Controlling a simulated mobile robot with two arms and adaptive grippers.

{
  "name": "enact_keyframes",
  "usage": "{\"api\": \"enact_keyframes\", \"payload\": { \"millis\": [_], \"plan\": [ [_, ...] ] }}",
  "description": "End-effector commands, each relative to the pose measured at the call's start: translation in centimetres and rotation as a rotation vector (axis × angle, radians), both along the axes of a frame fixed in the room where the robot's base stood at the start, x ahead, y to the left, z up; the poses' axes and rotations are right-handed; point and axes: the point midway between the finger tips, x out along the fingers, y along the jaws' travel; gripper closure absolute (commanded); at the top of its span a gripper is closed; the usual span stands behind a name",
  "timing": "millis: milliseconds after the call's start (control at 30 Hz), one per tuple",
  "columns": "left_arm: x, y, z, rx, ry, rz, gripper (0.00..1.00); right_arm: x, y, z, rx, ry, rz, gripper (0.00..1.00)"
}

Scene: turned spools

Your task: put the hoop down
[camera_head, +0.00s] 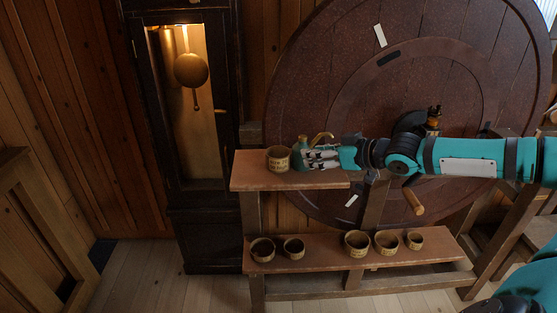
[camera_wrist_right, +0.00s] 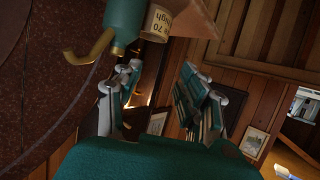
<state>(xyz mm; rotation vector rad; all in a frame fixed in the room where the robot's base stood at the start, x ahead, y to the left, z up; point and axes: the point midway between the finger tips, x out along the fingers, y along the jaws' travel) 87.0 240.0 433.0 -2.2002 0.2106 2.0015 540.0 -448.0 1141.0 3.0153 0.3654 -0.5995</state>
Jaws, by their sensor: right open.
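A round, cream, open-topped thing with dark lettering (camera_head: 278,159), perhaps the hoop, stands upright on the left part of the upper shelf (camera_head: 247,181). Part of it shows at the top of the right wrist view (camera_wrist_right: 160,22). Beside it is a green vessel (camera_head: 300,153) with a brass curved spout, also in the right wrist view (camera_wrist_right: 124,22). My right gripper (camera_head: 312,158) reaches in from the right, just right of the vessel. Its fingers (camera_wrist_right: 165,98) are apart with nothing held between them. I cannot tell whether it touches the vessel. My left gripper is not in view.
Several similar round pots (camera_head: 357,243) stand along the lower shelf (camera_head: 322,249). A large dark wooden disc (camera_head: 330,75) rises close behind the shelves. A tall clock case (camera_head: 199,215) stands to the left. Bare upper-shelf surface shows in front of the gripper.

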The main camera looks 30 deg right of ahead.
Motion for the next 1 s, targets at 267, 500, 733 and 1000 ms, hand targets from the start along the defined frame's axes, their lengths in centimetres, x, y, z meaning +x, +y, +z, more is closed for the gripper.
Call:
{"api": "enact_keyframes", "payload": {
  "millis": [267,500,733,1000],
  "plan": [
    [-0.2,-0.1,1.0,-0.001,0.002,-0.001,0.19,3.5,1.0,-1.1,0.009,-0.005,0.001,0.6],
    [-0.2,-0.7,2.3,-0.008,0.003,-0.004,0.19,6.9,1.8,-2.5,0.008,-0.003,0.0,0.6],
    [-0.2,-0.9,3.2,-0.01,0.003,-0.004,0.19,9.9,2.5,-4.0,0.003,-0.002,0.0,0.6],
    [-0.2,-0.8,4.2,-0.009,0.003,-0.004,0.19,11.6,3.2,-5.0,0.003,0.001,0.001,0.6]
  ]
}}
